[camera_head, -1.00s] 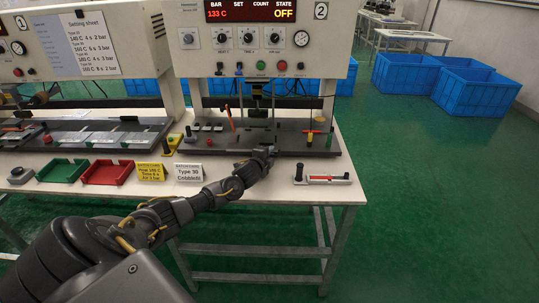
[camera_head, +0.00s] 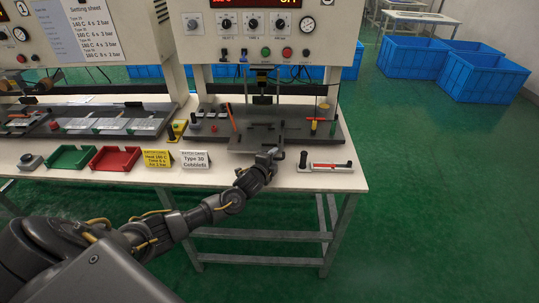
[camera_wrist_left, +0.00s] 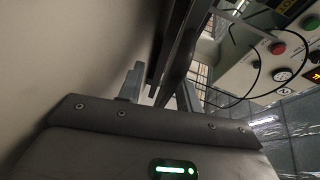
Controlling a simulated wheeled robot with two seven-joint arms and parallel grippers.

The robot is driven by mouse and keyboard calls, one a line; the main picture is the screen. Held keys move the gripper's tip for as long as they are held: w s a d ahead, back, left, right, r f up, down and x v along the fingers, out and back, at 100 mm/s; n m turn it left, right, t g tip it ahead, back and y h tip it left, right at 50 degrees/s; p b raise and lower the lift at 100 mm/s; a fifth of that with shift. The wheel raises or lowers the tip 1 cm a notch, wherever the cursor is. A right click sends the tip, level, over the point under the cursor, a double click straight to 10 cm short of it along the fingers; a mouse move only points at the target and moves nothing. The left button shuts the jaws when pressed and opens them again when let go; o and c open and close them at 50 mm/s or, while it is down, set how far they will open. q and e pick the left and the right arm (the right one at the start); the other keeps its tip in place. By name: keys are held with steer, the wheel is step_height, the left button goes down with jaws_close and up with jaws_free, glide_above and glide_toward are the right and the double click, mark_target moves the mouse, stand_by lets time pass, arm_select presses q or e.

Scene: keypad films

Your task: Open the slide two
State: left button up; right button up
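The slide of station two (camera_head: 255,140) is a dark flat plate under the press. Its front part juts out past the front edge of the dark base (camera_head: 215,136). My left gripper (camera_head: 272,154) is at the front right of this plate, at its handle. In the left wrist view, dark bars pass between the two fingers (camera_wrist_left: 160,92), which look closed about one of them; the contact itself is partly hidden. The press head (camera_head: 262,98) hangs above the back of the slide. My right gripper is in neither view.
A white tray with a red-marked tool (camera_head: 325,167) lies close right of my gripper. Blue crates (camera_head: 412,58) stand on the floor behind.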

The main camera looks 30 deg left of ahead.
arm_select(q)
steer(key=shift+r, duration=0.1)
stand_by(0.3)
steer(key=b+v, duration=0.1)
steer(key=v, duration=0.9)
steer(key=shift+s, duration=0.4)
